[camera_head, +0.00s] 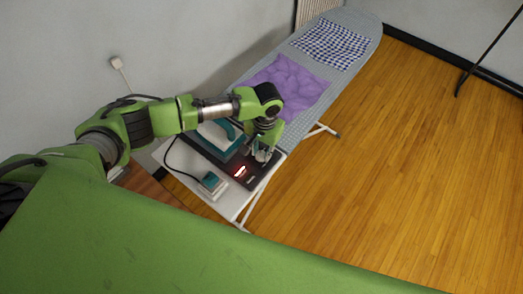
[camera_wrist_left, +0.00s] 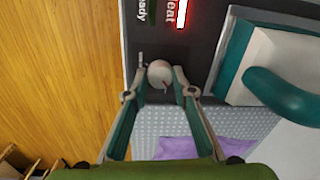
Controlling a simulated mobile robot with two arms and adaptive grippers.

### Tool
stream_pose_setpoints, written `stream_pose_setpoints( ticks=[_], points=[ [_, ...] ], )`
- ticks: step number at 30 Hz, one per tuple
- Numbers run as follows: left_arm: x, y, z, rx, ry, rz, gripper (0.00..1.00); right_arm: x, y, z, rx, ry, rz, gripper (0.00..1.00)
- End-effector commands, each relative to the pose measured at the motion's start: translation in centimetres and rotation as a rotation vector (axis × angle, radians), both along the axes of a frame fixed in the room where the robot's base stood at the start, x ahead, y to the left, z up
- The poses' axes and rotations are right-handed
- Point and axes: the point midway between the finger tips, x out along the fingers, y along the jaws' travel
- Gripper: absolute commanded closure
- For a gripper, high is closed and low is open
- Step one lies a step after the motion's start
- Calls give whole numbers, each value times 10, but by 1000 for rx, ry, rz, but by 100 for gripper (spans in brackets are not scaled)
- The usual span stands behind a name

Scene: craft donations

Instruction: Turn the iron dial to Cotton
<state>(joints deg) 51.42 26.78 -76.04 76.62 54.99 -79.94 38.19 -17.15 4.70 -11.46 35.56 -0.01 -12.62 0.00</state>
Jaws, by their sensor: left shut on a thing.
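The iron dial (camera_wrist_left: 159,75) is a pale round knob on the dark panel of the iron's base, seen between my fingertips in the left wrist view. My left gripper (camera_wrist_left: 160,90) is shut on the dial, one finger on each side. A small dark mark shows on the dial's edge; the setting labels are too small to read. In the head view my left gripper (camera_head: 262,154) reaches down to the dark base (camera_head: 216,163), hiding most of the dial. The iron (camera_head: 220,134), teal and white, rests on the base. My right gripper is out of view.
A lit red "heat" display (camera_wrist_left: 182,12) is beside the dial. The ironing board (camera_head: 357,20) carries a purple cloth (camera_head: 300,88) and a blue checked cloth (camera_head: 331,44). A small teal and grey block (camera_head: 212,184) sits at the base's near left. Wooden floor is clear at right.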

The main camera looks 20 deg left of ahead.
Motion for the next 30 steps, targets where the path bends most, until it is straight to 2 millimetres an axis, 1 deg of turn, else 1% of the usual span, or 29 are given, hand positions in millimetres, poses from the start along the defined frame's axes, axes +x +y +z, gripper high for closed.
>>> stream_pose_setpoints(
  ticks=[12, 30],
  points=[
    [-1, 0, 0, 1, 0, -394, 98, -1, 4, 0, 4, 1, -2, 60],
    [-2, 1, 1, 0, 1, -964, 98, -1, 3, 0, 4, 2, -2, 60]
  ],
)
